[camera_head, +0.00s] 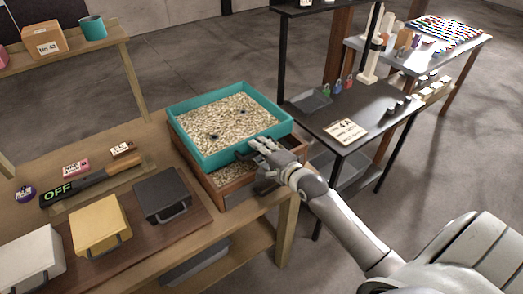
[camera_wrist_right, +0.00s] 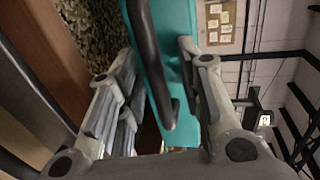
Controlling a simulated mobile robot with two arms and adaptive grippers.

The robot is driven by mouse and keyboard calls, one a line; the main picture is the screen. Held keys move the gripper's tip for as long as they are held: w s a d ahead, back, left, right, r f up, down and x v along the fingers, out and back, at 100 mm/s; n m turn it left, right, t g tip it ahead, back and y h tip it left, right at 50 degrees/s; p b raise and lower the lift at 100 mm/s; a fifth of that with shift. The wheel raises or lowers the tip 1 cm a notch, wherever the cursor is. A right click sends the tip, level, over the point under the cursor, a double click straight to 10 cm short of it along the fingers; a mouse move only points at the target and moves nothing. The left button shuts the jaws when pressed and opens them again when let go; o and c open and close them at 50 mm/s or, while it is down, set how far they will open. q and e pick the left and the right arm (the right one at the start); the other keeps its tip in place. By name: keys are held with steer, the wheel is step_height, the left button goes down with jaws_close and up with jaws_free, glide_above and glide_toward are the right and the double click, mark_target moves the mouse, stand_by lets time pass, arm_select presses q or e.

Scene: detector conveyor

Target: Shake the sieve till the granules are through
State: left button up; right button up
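The teal sieve (camera_head: 208,156) is a square tray full of tan granules (camera_head: 225,125) with a few dark pieces among them. It sits over a wooden box (camera_head: 222,196), where more granules show at the front. My right gripper (camera_head: 264,158) is at the sieve's front right side. In the right wrist view, the fingers (camera_wrist_right: 158,92) are spread on either side of the sieve's black handle (camera_wrist_right: 147,60) and teal wall (camera_wrist_right: 182,135). A gap shows between the left finger and the handle. My left gripper is not in view.
A black bin (camera_head: 160,196), a yellow bin (camera_head: 97,224) and a white bin (camera_head: 30,262) stand front left on the wooden table. A detector wand marked OFF (camera_head: 75,188) lies behind them. A dark table (camera_head: 375,125) with padlocks stands to the right.

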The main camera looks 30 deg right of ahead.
steer(key=v, duration=1.2)
stand_by(0.7)
steer(key=shift+c, duration=1.2)
steer(key=b, duration=0.4)
steer(key=w+d+b, duration=0.1)
steer(key=b, duration=0.4)
steer(key=shift+w+d+f, duration=0.1)
steer(key=shift+d+f, duration=0.1)
steer(key=shift+f, duration=0.2)
steer(key=shift+c, duration=0.2)
steer(key=x, duration=1)
steer(key=shift+w+a+r, duration=0.1)
steer(key=shift+w+r, duration=0.1)
steer(key=shift+w, duration=0.05)
steer(key=shift+c, duration=0.3)
jaws_close()
